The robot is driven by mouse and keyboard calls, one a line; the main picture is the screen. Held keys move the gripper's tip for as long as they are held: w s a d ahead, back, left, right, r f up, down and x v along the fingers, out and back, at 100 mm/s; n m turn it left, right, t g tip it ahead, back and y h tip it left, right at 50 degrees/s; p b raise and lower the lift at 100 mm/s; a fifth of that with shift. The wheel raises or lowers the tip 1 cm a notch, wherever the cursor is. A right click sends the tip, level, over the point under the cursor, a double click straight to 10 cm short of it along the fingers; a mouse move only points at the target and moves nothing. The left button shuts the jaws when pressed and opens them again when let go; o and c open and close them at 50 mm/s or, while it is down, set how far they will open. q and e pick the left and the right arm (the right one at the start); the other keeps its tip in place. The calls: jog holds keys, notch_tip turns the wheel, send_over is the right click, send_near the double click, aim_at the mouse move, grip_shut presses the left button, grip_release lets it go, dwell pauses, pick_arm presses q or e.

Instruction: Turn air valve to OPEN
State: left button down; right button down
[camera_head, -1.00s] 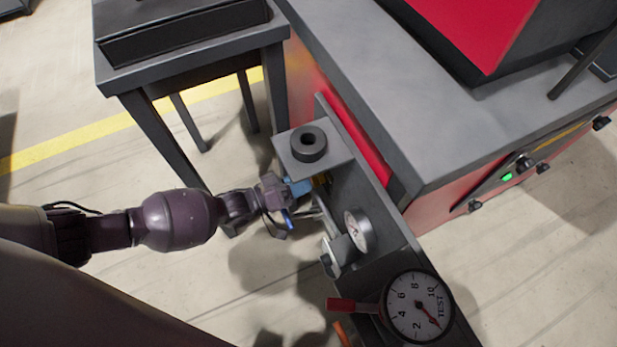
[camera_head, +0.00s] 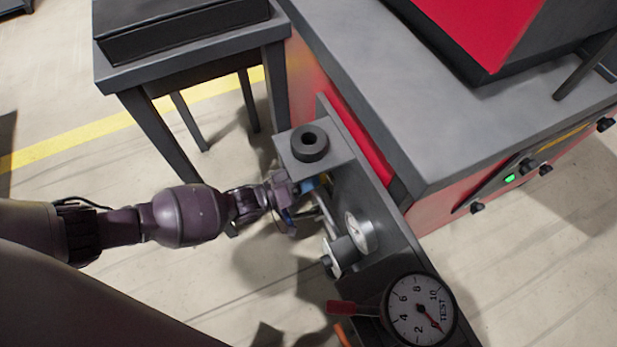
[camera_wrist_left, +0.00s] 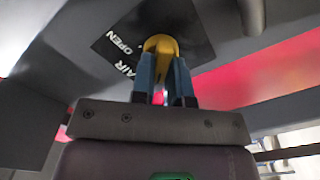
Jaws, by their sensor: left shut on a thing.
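The air valve shows in the left wrist view as a yellow handle (camera_wrist_left: 162,46) in front of a dark label plate (camera_wrist_left: 118,50) with the words AIR and OPEN. My left gripper (camera_wrist_left: 166,75) has its blue fingers on either side of the yellow handle and is shut on it. In the head view my left gripper (camera_head: 308,187) reaches in below a grey shelf with a black ring, which hides the handle. The valve's exact angle cannot be told. My right gripper is not in view.
The grey bracket shelf (camera_head: 292,158) sits right above the gripper. A small gauge (camera_head: 360,231) and a large TEST gauge (camera_head: 419,309) with a red-handled lever (camera_head: 347,307) are nearby. A dark side table (camera_head: 190,50) stands at upper left.

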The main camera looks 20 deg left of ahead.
pick_arm(q)
jog(key=shift+m, duration=0.3)
jog(key=shift+s+d+m+p, duration=0.1)
jog(key=shift+m+p, duration=0.05)
jog(key=shift+m, duration=2.7)
jog(key=shift+s+d+m+p, duration=0.1)
jog(key=shift+m+p, duration=0.1)
jog(key=shift+m, duration=2.7)
jog(key=shift+s+d+m+p, duration=0.1)
jog(key=shift+m+p, duration=0.05)
jog(key=shift+m, duration=2.7)
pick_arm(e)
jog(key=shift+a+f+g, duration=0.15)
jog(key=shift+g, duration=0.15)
pick_arm(q)
jog(key=c, duration=1.1)
grip_release()
